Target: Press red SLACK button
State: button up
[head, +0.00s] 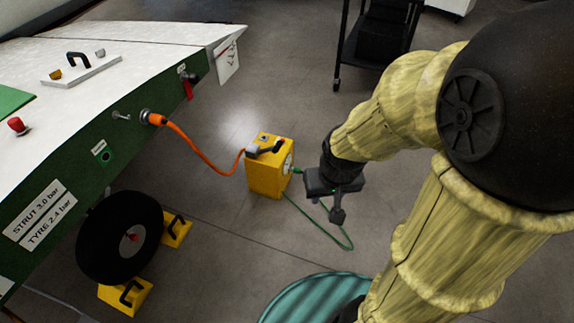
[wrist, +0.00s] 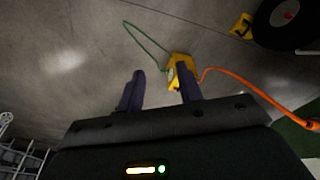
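No button with a readable SLACK label shows. A red knob-like part (head: 17,125) sits on the white top of the green-sided unit (head: 75,160) at the left of the head view. A red tag or handle (head: 187,86) is on the unit's side. My gripper (head: 337,205) hangs over open floor, right of the yellow box (head: 265,182) and apart from it. In the wrist view my gripper (wrist: 160,75) has its two dark fingers apart with nothing held. The yellow box (wrist: 177,66) shows beyond them, partly hidden by the right finger.
An orange hose (head: 203,152) joins the unit's side to the yellow box. A green hose (head: 315,222) lies on the floor. A black wheel (head: 105,235) stands between yellow chocks (head: 177,230). A dark cart (head: 375,45) stands at the back.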

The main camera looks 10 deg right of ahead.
grip_shut()
dwell(1.5)
